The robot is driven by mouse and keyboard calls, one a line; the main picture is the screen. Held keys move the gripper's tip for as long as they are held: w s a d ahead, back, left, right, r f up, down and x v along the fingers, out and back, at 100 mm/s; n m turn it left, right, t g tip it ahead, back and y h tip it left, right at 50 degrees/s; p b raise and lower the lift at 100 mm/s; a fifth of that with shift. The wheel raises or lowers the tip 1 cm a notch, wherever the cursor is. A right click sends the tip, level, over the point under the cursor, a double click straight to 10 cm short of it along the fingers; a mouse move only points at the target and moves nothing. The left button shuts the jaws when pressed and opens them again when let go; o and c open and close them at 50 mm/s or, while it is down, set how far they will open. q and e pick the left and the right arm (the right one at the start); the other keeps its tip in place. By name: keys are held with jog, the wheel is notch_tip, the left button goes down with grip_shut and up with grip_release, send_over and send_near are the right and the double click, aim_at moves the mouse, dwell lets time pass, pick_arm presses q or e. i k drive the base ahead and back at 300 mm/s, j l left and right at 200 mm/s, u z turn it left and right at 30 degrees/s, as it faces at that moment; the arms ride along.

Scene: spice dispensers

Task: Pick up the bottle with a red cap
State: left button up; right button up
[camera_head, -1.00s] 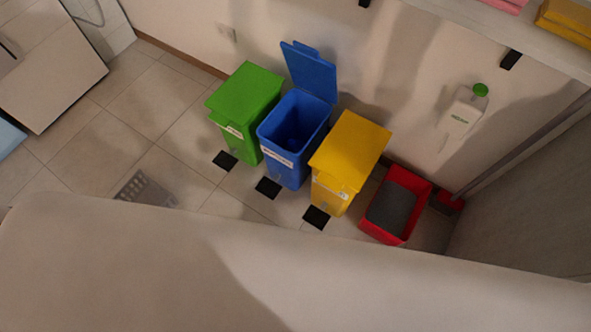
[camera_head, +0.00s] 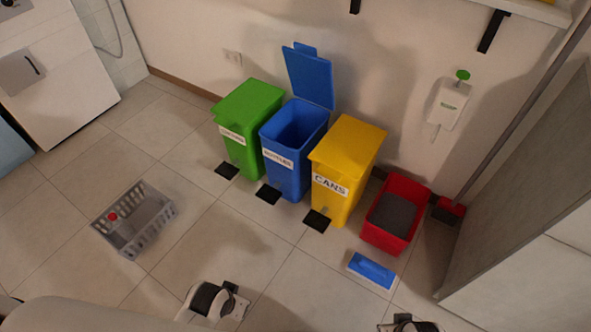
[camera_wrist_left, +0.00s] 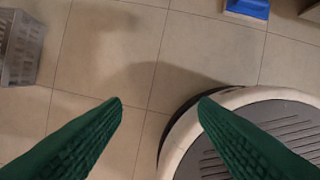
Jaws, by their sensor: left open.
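A red cap (camera_head: 112,216) shows inside the grey slotted basket (camera_head: 132,250) on the floor at the left. The bottle's body below the cap is hard to make out. The basket also shows at the upper left in the left wrist view (camera_wrist_left: 20,62), where no red cap is visible. My left gripper (camera_wrist_left: 160,102) is open and empty, its two green fingers apart above the floor, to the right of the basket. In the head view only parts of my arms show at the bottom edge. My right gripper's fingers are not seen.
A green bin (camera_head: 241,130), a blue bin (camera_head: 287,172) with its lid raised and a yellow bin (camera_head: 343,165) stand along the wall. A red box (camera_head: 386,238) and a blue object (camera_head: 372,270) lie right of them. The floor between basket and bins is clear.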

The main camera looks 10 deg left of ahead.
aim_at(122, 227)
jog(key=u, duration=1.95)
jog(key=i+l+z, duration=0.15)
jog(key=i, duration=1.1)
